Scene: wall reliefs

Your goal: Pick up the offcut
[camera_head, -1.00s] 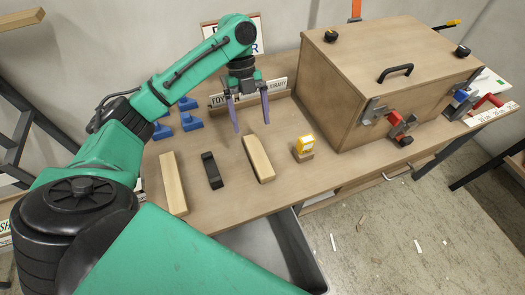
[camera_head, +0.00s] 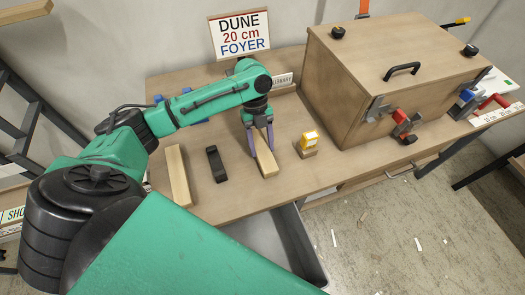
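A pale wooden offcut (camera_head: 267,163) lies flat on the workbench, right of a black piece. My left gripper (camera_head: 262,151) is down over its far part, with one purple finger on each side of the wood. The offcut rests on the bench top. Whether the fingers press on it or stand slightly apart from it is too small to tell. A longer pale wooden strip (camera_head: 178,176) lies at the left of the row. My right gripper is not in view.
A black block (camera_head: 215,164) and a yellow item on a wooden base (camera_head: 308,145) flank the offcut. A large wooden box (camera_head: 375,85) with clamps fills the bench's right part. Blue pieces (camera_head: 187,103) lie behind my arm. A sign (camera_head: 240,34) stands at the back.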

